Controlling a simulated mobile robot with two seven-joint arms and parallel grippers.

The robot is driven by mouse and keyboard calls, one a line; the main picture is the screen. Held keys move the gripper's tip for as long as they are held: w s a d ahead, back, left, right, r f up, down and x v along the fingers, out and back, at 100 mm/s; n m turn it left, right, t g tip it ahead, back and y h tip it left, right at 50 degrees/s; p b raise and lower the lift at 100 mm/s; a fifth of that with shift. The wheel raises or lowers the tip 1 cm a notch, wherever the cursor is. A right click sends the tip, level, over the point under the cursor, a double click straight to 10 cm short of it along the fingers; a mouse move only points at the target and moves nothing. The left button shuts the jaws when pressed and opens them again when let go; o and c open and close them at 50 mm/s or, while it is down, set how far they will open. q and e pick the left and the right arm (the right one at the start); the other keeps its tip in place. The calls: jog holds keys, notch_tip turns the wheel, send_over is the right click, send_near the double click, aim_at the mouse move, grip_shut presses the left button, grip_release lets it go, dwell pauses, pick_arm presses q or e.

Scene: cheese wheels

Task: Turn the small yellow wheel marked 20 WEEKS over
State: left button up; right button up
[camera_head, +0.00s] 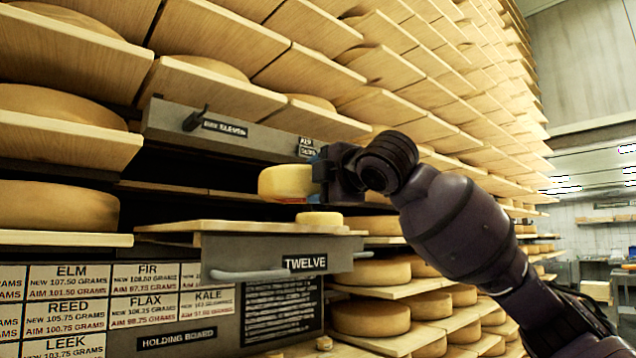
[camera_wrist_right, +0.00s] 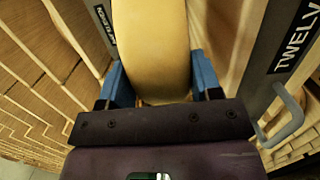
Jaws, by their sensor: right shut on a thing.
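A small yellow wheel (camera_head: 286,183) is held in the air above the pulled-out TWELVE board (camera_head: 215,226). My right gripper (camera_head: 314,174) is shut on it from the right. In the right wrist view the yellow wheel (camera_wrist_right: 150,48) sits between the blue fingers of the right gripper (camera_wrist_right: 160,82). No marking can be read on the wheel, so I cannot tell which face is which. A second small pale wheel (camera_head: 320,218) lies flat on the board, just below and right of the held one. My left gripper is not in view.
Above and behind the held wheel is a grey drawer front labelled ELEVEN (camera_head: 225,130). Shelves with large wheels (camera_head: 56,206) stand to the left. The TWELVE front has a grey handle (camera_head: 250,274). The board's left part is bare.

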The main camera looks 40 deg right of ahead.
jog(key=shift+s+f, duration=0.25)
jog(key=shift+f, duration=1.7)
jog(key=shift+w, duration=0.1)
jog(key=shift+f, duration=0.3)
